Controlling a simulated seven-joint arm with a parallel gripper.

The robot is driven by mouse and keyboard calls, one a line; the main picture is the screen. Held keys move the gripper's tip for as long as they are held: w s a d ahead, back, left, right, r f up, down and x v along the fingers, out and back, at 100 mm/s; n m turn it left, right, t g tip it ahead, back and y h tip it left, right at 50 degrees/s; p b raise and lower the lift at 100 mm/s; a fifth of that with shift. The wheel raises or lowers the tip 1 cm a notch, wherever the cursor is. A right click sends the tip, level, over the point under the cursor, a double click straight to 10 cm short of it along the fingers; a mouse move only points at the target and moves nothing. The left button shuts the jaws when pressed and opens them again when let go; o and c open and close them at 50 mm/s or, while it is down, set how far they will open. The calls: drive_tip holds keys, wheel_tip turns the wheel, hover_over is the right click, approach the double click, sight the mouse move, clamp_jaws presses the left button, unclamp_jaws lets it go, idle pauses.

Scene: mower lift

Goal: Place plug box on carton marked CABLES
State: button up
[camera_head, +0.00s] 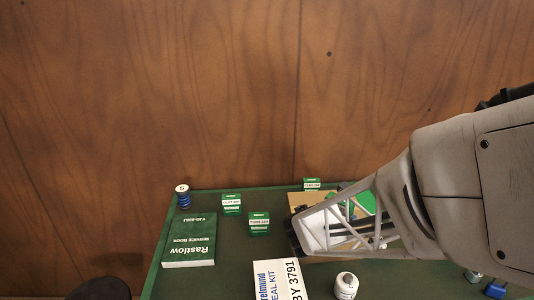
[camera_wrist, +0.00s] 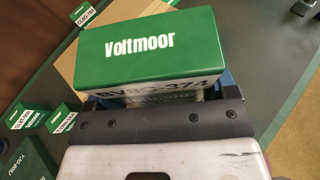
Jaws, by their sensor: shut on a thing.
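A green and white box printed "Voltmoor" (camera_wrist: 140,44), which I take as the plug box, is held in my gripper (camera_wrist: 158,97). In the head view the gripper (camera_head: 338,222) is over the brown carton (camera_head: 298,200), and part of the green box (camera_head: 365,201) shows behind its finger frame. The carton also shows under and beyond the box in the wrist view (camera_wrist: 122,16). I cannot read a CABLES mark on it. I cannot tell whether the box touches the carton. The fingertips are mostly hidden by the wrist housing and the box.
Small green boxes stand left of the carton (camera_head: 231,204) (camera_head: 259,223) and behind it (camera_head: 312,184). A blue spool (camera_head: 183,197) and a green service book (camera_head: 190,241) are at the left. A white seal kit (camera_head: 277,280) and a white bottle (camera_head: 346,286) are in front. A wooden wall is behind.

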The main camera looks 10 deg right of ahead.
drive_tip(key=w, duration=0.4)
drive_tip(key=w+d, duration=0.1)
drive_tip(key=w, duration=0.3)
drive_tip(key=w+f, duration=0.1)
drive_tip(key=w, duration=0.3)
drive_tip(key=shift+w+d+f, duration=0.1)
drive_tip(key=shift+w+d, duration=0.25)
drive_tip(key=shift+w, duration=0.05)
drive_tip(key=shift+f, duration=1.75)
drive_tip(key=shift+f, duration=0.1)
drive_tip(key=o, duration=1)
drive_tip(key=shift+c, duration=0.2)
